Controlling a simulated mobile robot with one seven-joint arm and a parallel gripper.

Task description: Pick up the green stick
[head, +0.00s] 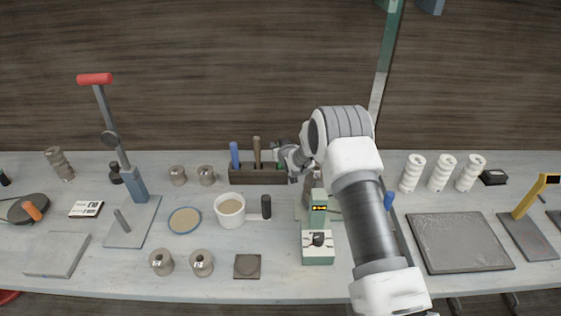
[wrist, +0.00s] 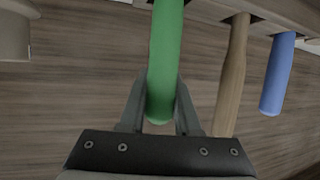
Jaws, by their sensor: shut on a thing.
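The green stick (wrist: 164,60) stands between the two fingers of my gripper (wrist: 162,92) in the wrist view. The fingers are shut on it near its rounded free end. Its other end runs out of the top of that view, by the rack (wrist: 285,22), so I cannot tell whether it is still in its slot. In the head view my gripper (head: 282,158) is at the right end of the dark wooden rack (head: 257,179), and hides most of the green stick there.
A brown stick (head: 257,150) and a blue stick (head: 234,154) stand in the rack to the left of my gripper. A white cup (head: 230,218) and a black cylinder (head: 266,207) are in front. A green-and-white block (head: 318,253) stands near my arm.

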